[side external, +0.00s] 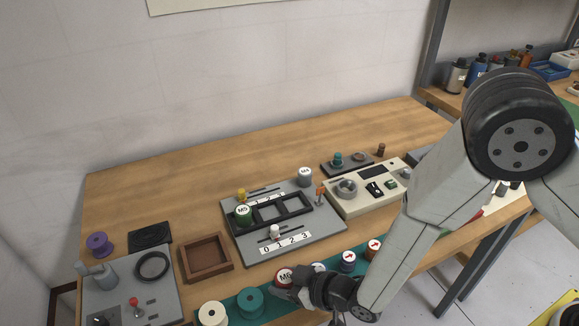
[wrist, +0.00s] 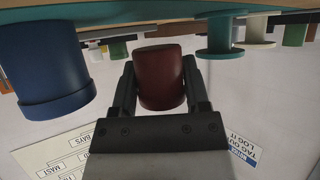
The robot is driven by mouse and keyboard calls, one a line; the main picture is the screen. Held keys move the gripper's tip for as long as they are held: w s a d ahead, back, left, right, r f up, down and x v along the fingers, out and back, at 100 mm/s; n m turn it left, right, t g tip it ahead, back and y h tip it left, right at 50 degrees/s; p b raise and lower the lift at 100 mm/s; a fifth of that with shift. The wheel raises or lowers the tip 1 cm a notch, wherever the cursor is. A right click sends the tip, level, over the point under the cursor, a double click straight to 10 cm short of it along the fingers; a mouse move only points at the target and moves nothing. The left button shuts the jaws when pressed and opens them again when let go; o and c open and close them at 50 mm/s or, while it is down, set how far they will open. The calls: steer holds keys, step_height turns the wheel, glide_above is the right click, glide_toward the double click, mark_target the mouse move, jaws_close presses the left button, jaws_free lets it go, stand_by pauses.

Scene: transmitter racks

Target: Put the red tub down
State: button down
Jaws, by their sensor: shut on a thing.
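The red tub (side external: 283,275), with a white lid marked M6, is at the front of the bench, over or on the green mat (side external: 231,306). My gripper (side external: 290,293) is shut on it. In the wrist view, the dark red tub (wrist: 160,78) sits between the two fingers (wrist: 160,88), and the bench edge (wrist: 120,12) runs along the top of the picture. I cannot tell whether the tub's bottom touches the mat.
A teal spool (side external: 250,302) and a cream spool (side external: 212,314) stand left of the tub. A blue tub (wrist: 45,72) is close beside it in the wrist view. A wooden tray (side external: 231,273) is empty.

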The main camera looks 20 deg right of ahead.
steer(key=shift+f, duration=0.95)
steer(key=shift+f, duration=0.2)
steer(key=shift+c, duration=0.3)
jaws_free()
steer(key=shift+s, duration=0.1)
steer(key=shift+v, duration=3.85)
steer(key=shift+d+f, duration=0.1)
steer(key=shift+d, duration=0.1)
